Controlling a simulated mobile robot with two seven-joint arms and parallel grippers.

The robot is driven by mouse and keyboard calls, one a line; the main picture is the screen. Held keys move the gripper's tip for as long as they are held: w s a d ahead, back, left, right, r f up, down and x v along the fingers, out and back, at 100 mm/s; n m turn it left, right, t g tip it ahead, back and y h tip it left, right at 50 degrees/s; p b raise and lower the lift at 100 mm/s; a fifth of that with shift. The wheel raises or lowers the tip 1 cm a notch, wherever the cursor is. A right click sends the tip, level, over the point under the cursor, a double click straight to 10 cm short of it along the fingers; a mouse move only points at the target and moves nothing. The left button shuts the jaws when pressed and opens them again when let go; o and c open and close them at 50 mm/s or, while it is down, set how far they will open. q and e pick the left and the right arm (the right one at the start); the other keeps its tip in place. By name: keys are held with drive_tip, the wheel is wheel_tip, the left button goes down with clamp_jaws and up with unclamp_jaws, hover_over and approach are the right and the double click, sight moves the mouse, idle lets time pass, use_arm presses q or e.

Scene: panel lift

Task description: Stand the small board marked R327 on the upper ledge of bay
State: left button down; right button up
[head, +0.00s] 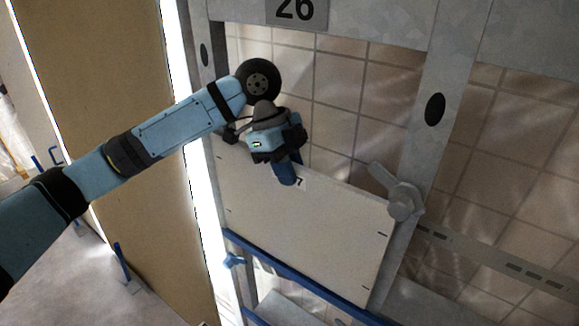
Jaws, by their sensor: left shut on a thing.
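A pale, cream-white board (300,232) shows in the head view in the bay, tilted in the picture. A small label on its upper edge shows only what looks like a "7"; the rest is hidden behind my gripper. My left gripper (286,173) is shut on the board's top edge, near the middle. The board's lower edge is at the blue upper ledge (262,251); I cannot tell whether it rests on it. My right gripper is not in view.
The grey frame carries a plate marked 26 (296,10). A grey turn latch (402,200) sits on the right post beside the board's upper right corner. A blue knob (233,261) is below left. A tiled wall (345,90) lies behind. A brown panel (110,60) stands left.

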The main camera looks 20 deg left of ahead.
use_arm(q)
drive_tip(key=shift+f+p, duration=0.45)
drive_tip(key=shift+f, duration=0.5)
idle(0.8)
drive_tip(key=shift+p, duration=0.45)
idle(1.2)
drive_tip(key=shift+w, duration=0.2)
idle(0.6)
idle(0.5)
drive_tip(key=c, duration=1.1)
unclamp_jaws()
drive_tip(key=shift+s+f, duration=0.1)
drive_tip(key=shift+f, duration=0.05)
